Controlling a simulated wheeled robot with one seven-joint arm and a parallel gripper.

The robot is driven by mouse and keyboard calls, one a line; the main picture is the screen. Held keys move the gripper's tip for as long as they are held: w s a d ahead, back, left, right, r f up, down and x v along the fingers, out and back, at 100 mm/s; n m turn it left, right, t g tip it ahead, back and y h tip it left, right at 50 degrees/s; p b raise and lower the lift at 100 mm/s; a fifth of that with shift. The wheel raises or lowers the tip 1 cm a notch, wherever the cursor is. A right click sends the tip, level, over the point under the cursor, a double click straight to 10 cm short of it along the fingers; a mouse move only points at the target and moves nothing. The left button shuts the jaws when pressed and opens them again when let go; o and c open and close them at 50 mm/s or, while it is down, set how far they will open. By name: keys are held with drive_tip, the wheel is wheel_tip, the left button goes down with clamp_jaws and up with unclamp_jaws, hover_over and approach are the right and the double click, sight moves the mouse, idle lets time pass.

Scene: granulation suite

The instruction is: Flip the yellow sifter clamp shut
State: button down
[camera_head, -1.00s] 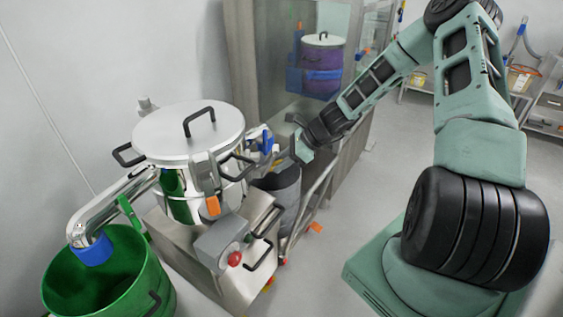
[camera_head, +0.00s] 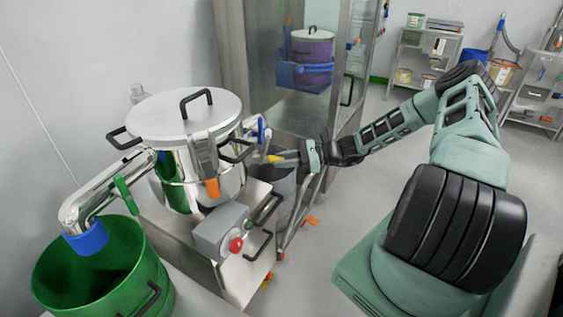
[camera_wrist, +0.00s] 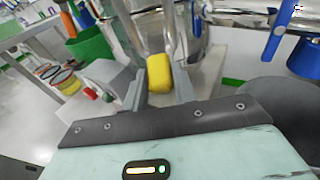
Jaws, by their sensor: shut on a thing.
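The yellow clamp handle (camera_head: 274,159) is at the right side of the steel sifter (camera_head: 178,165), at the tip of my gripper (camera_head: 284,158). In the wrist view the yellow handle (camera_wrist: 159,73) sits between the two grey fingers of my gripper (camera_wrist: 160,88), which are shut on it. The clamp's joint with the sifter is hidden, so I cannot tell its exact angle.
An orange-handled clamp (camera_head: 212,187) and a blue one (camera_head: 262,132) are on the sifter. A grey control box with red button (camera_head: 236,245) stands in front. A green bin (camera_head: 95,275) is under the spout. A glass cabinet (camera_head: 290,75) stands behind; open floor lies right.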

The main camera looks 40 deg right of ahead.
wheel_tip(320, 180, down, 6)
drive_tip(key=w+a+t+y+b, duration=0.2)
drive_tip(key=t+y+b, duration=0.4)
drive_tip(key=b, duration=0.5)
drive_tip(key=shift+a+y, duration=0.25)
drive_tip(key=shift+y, duration=0.45)
